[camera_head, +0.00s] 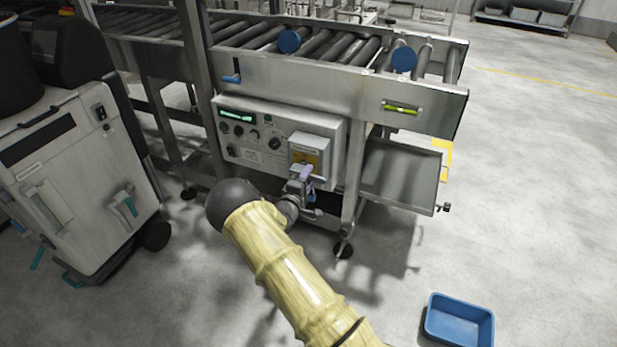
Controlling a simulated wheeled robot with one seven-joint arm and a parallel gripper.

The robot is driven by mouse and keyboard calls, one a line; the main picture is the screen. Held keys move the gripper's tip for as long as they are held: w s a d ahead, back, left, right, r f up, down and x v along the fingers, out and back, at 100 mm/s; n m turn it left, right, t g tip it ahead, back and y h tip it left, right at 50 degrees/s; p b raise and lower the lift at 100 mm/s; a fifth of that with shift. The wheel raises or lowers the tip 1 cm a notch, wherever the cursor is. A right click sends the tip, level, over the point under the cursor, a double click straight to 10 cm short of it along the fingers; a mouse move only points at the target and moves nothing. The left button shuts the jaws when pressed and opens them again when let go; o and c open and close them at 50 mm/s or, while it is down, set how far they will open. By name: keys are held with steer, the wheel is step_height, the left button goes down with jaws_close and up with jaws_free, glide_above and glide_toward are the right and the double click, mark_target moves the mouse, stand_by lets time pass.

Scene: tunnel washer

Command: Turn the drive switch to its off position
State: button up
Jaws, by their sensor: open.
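A grey control panel (240,145) with a lit green display, knobs and small buttons is mounted under the roller conveyor. At its right end a pale box (310,143) carries a yellow plate (313,158) with a dark part on it, which looks like the drive switch. Its handle position is too small and too covered to tell. My gripper (304,178) is open, just in front of the lower part of the yellow plate. I cannot tell whether it touches the switch. My yellow-sleeved arm reaches up from the bottom of the view.
The roller conveyor (340,80) runs above the panel, and a metal tray (402,178) hangs to its right. A grey wheeled cabinet (75,170) stands at the left. A blue bin (460,322) lies on the floor at lower right. The floor at right is mostly clear.

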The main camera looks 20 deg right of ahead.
steer(key=p+v, duration=0.1)
steer(key=v, duration=1.5)
steer(key=shift+s+a+p, duration=0.2)
steer(key=shift+a+p, duration=0.05)
steer(key=shift+p, duration=0.05)
